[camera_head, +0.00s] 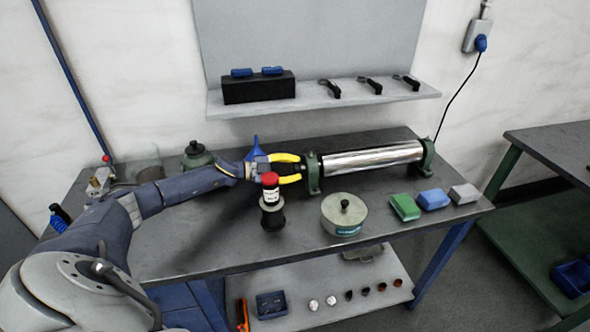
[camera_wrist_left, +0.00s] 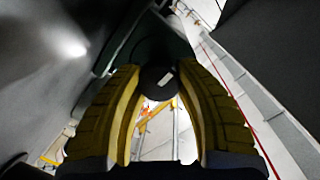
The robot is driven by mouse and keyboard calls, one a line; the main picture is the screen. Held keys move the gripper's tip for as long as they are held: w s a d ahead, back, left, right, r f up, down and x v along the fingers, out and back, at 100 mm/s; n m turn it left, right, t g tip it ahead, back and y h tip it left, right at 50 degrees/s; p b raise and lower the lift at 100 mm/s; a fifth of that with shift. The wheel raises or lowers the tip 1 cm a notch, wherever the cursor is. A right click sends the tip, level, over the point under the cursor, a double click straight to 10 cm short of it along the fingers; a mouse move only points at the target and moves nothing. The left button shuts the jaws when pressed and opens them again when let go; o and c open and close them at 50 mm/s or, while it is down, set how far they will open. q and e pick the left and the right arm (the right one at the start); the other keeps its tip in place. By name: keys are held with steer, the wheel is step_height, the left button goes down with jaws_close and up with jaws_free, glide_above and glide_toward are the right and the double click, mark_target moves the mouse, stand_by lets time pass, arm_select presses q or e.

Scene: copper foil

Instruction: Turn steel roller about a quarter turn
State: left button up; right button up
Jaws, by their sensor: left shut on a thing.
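The steel roller (camera_head: 372,158), a shiny horizontal cylinder, lies between a left green bracket (camera_head: 313,173) and a right green bracket (camera_head: 428,155) at the back of the bench. My left gripper (camera_head: 299,168), with yellow fingers, is at the roller's left end, just left of the left bracket. In the left wrist view its fingers (camera_wrist_left: 158,76) are shut around a dark round shaft end (camera_wrist_left: 153,84) with a small white mark on its face. The roller's shiny body is not clearly visible in that view. My right gripper is not in view.
A red-capped bottle (camera_head: 271,200) stands in front of my left gripper. A shelf (camera_head: 320,97) hangs above. A dark green pot (camera_head: 197,156) stands behind my left arm.

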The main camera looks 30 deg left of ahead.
arm_select(q)
steer(key=shift+d+f, duration=0.1)
steer(key=shift+d, duration=0.15)
steer(key=o, duration=1.3)
steer(key=shift+a, duration=0.1)
steer(key=shift+v, duration=3.75)
